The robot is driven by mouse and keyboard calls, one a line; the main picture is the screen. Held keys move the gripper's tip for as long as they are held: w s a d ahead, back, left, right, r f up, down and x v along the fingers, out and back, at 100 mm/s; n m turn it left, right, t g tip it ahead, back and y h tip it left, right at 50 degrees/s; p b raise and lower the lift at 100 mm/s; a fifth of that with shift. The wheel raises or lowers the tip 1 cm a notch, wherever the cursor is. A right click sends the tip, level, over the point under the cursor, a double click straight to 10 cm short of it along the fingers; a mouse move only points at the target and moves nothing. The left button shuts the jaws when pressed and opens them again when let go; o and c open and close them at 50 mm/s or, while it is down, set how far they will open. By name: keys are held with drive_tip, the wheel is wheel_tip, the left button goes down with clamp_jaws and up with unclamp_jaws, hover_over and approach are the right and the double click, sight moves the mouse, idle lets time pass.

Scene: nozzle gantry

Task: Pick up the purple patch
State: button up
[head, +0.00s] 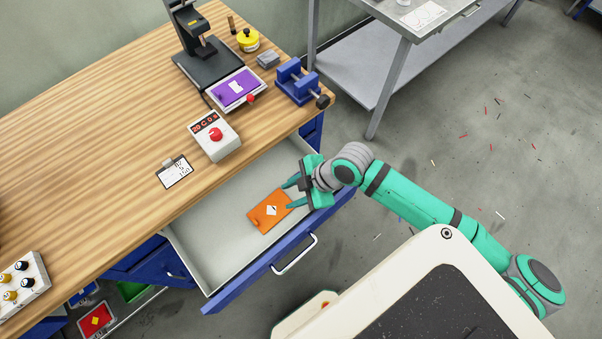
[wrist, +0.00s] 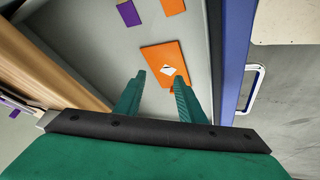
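A purple patch (head: 226,92) with a white label lies on a pale tray on the workbench, left of the blue vise. A purple strip (wrist: 14,103) at the left edge of the wrist view may be the same patch. My gripper (head: 288,195) is open and empty, low over the open drawer and well apart from that tray. In the wrist view its fingers (wrist: 159,78) point at an orange patch (wrist: 160,53) with a white label on the drawer floor.
The drawer (head: 205,222) stands open, its blue front (head: 262,262) facing out. A control box with a red button (head: 215,136), a card (head: 174,172) and the vise (head: 297,82) stand on the bench.

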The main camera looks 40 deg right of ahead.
drive_tip(key=w+d+r+n+g+h, duration=0.45)
drive_tip(key=w+d, duration=0.25)
drive_tip(key=d, duration=0.3)
wheel_tip(320, 180, down, 6)
drive_tip(key=shift+d+r, duration=0.1)
drive_tip(key=shift+d, duration=0.05)
drive_tip(key=shift+a+f, duration=0.2)
drive_tip(key=shift+f, duration=2.4)
clamp_jaws()
